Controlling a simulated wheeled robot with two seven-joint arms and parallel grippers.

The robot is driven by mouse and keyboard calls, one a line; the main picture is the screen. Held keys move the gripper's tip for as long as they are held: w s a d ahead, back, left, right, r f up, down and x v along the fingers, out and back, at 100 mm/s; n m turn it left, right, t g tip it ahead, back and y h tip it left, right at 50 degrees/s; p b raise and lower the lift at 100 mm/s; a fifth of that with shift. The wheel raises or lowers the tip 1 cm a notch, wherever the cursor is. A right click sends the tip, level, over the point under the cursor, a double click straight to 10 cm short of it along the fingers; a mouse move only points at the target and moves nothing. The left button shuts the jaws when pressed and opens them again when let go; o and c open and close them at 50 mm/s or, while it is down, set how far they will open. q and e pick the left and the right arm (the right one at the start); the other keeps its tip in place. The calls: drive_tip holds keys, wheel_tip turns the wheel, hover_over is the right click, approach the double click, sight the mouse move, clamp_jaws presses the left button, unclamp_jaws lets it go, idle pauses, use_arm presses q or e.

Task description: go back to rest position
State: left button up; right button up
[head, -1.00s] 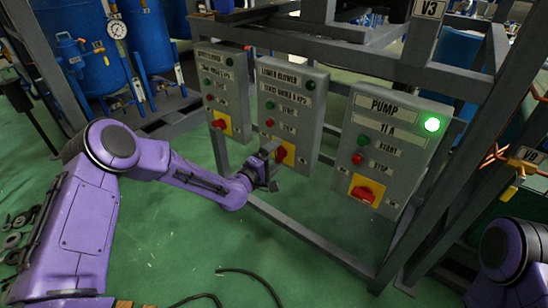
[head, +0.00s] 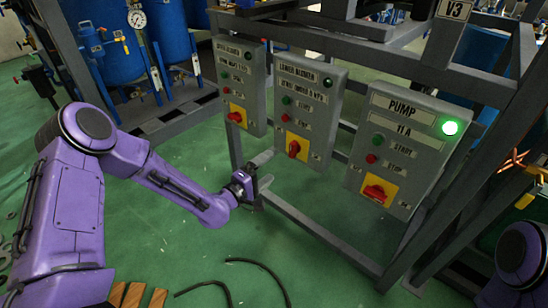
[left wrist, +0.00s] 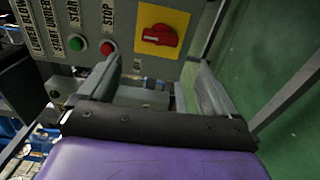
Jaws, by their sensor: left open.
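My left gripper (head: 264,170) is open and empty in front of and below the lower blower panel (head: 290,68). In the left wrist view its two fingers (left wrist: 158,88) stand apart, with the panel's red rotary switch on a yellow plate (left wrist: 162,33) beyond them. No contact with the panel shows. My right gripper is not in view; only a purple part of my right arm shows at the lower right edge of the head view.
The pump panel (head: 408,110) has a lit green lamp (head: 450,128) and a red switch (head: 375,194). Another grey panel (head: 240,70) hangs at the left. A grey metal frame (head: 310,228) carries them. Black hoses (head: 262,268) lie on the green floor. Blue tanks (head: 110,40) stand behind.

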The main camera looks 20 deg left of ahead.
use_arm(q)
drive_tip(key=s+a+f+m+g+y, duration=0.1)
drive_tip(key=s+f+m+g+y, duration=0.2)
drive_tip(key=s+f+g+y, duration=0.75)
drive_tip(key=s+a+f+m+g, duration=0.25)
drive_tip(key=s+f, duration=0.35)
drive_tip(key=s, duration=0.6)
drive_tip(key=s+a+f+m+g, duration=0.1)
drive_tip(key=s+a+f, duration=0.35)
drive_tip(key=s, duration=0.85)
wheel_tip(320, 180, up, 16)
drive_tip(key=s+d+p, duration=0.1)
drive_tip(key=p, duration=1.6)
drive_tip(key=shift+d+m+h+p, duration=0.2)
drive_tip(key=shift+m+h+p, duration=0.2)
drive_tip(key=shift+m+h, duration=0.05)
